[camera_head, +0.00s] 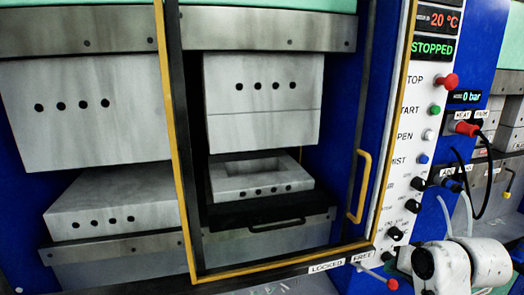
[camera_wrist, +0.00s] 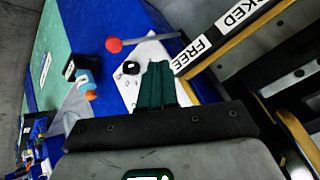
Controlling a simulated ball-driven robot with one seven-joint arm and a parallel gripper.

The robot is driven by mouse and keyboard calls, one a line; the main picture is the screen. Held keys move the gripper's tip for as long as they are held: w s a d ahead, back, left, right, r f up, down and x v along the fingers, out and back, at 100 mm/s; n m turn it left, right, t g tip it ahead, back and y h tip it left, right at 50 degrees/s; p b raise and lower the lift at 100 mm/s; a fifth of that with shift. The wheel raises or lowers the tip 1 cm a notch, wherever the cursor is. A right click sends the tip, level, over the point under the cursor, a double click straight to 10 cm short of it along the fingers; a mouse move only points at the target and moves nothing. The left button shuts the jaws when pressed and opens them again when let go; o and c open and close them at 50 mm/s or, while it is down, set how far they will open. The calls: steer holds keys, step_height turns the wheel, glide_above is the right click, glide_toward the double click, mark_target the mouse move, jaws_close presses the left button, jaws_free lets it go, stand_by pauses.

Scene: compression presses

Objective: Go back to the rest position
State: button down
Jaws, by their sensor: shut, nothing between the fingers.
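My gripper (camera_wrist: 158,72) shows in the wrist view as two dark green fingers side by side. They are shut with nothing between them. They point towards the white control panel, close to a black knob (camera_wrist: 131,68) and a lever with a red ball (camera_wrist: 114,45); I cannot tell the exact gap. In the head view my white arm shows at the lower right, and the fingers cannot be made out there. The red ball of the lever (camera_head: 392,284) shows below the LOCKED and FREE labels (camera_head: 345,263).
The press has a yellow-edged door frame (camera_head: 172,120) with a yellow handle (camera_head: 361,186). Grey mould blocks (camera_head: 262,100) stand inside. The control panel's display reads STOPPED (camera_head: 432,47). Black cables and a hose hang at the right, near my arm.

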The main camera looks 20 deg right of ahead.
steer(key=s+a+f+n+g+y, duration=0.1)
steer(key=s+a+f+n+g, duration=0.1)
steer(key=s+a+f, duration=0.45)
steer(key=s+a+f+n+g+y, duration=0.15)
steer(key=s+a+f, duration=0.25)
steer(key=a+f, duration=0.4)
steer(key=s+a+f+n+g, duration=0.2)
steer(key=s+f, duration=0.2)
steer(key=s, duration=0.3)
steer(key=s+a+f+n+g+h, duration=0.1)
steer(key=s+a+f+n, duration=0.1)
steer(key=s+f, duration=0.2)
steer(key=s, duration=0.3)
steer(key=shift+s+g, duration=0.35)
